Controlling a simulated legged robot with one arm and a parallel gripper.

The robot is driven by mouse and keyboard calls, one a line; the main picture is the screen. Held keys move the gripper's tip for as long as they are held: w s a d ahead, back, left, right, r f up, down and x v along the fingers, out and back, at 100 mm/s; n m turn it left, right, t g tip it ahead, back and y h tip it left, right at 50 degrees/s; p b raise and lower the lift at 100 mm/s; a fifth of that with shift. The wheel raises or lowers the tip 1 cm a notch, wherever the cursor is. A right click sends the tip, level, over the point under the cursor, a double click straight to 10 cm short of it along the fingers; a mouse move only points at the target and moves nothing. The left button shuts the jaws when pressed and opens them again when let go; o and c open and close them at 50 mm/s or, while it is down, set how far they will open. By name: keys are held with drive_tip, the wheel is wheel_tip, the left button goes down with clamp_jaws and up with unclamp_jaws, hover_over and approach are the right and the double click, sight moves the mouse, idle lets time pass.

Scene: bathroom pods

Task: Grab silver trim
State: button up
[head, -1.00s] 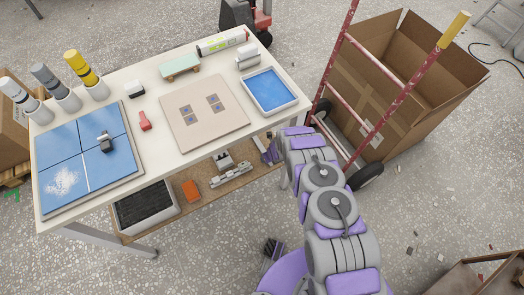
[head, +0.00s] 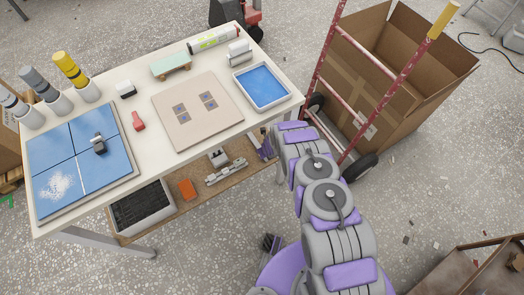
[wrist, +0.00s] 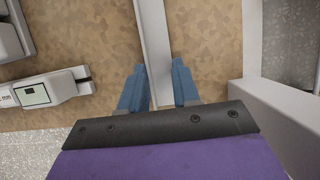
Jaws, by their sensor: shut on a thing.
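The silver trim (wrist: 154,40) is a long, narrow, pale grey strip running up the wrist view over the brown shelf. My gripper (wrist: 158,78) has its two blue fingers on either side of the strip and is shut on it.
The lower shelf (wrist: 100,35) also holds a grey measuring tool (wrist: 50,90), an orange block (head: 187,189) and a black-filled tray (head: 142,208). A grey table leg (wrist: 250,45) stands close on the right. Above is the tabletop (head: 150,145); a red hand truck (head: 377,60) stands right.

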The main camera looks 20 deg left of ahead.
wheel_tip(320, 180, up, 4)
drive_tip(key=p, duration=0.3)
drive_tip(key=shift+f, duration=0.1)
drive_tip(key=shift+s+d+f+p, duration=0.2)
drive_tip(key=shift+d+f+p, duration=0.2)
drive_tip(key=shift+d+p, duration=0.3)
drive_tip(key=shift+s+d+r+p, duration=0.25)
drive_tip(key=shift+s+d+p, duration=0.3)
drive_tip(key=shift+s+p, duration=0.35)
drive_tip(key=shift+s+d+f+b, duration=0.15)
drive_tip(key=shift+f+b, duration=0.15)
drive_tip(key=shift+b, duration=0.25)
drive_tip(key=shift+s+d+b, duration=0.2)
drive_tip(key=shift+d+b, duration=0.1)
drive_tip(key=shift+b, duration=0.15)
drive_tip(key=s+d+b, duration=0.1)
drive_tip(key=s+d, duration=0.7)
drive_tip(key=d, duration=0.2)
drive_tip(key=shift+s+r, duration=0.25)
drive_tip(key=shift+s, duration=0.15)
